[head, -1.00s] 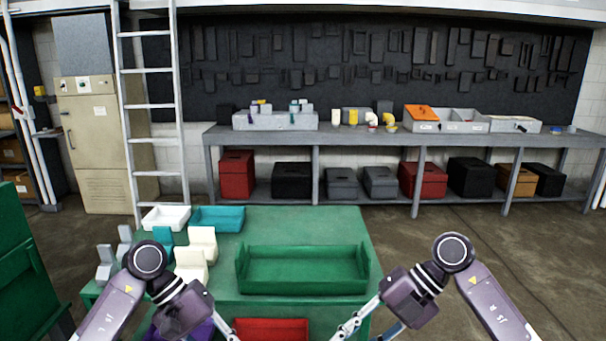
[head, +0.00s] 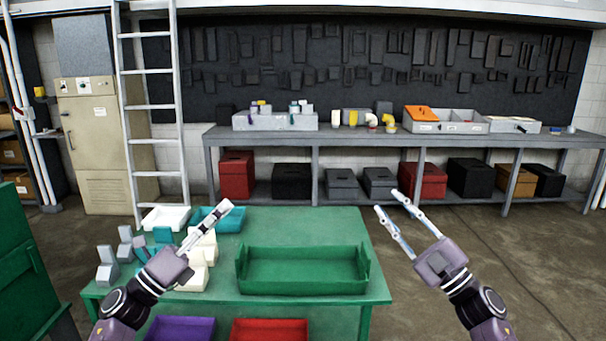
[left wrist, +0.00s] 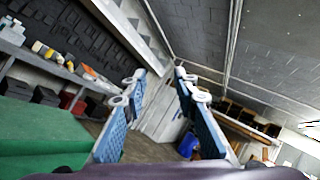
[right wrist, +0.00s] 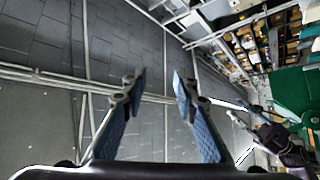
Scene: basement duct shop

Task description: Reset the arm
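My left gripper (head: 214,222) is raised over the left part of the green table, in front of the white and teal pieces in the head view. In the left wrist view its two blue-padded fingers (left wrist: 158,88) stand apart with nothing between them. My right gripper (head: 388,203) is raised to the right of the table, over open floor. In the right wrist view its fingers (right wrist: 158,88) are also apart and empty. Both grippers point up and away from the table.
The green table (head: 300,225) holds a green tray (head: 302,270), a white bin (head: 166,218) and grey pieces (head: 107,268). Purple (head: 180,329) and red (head: 269,330) bins sit lower. A grey workbench (head: 340,135) stands behind. Floor at right is clear.

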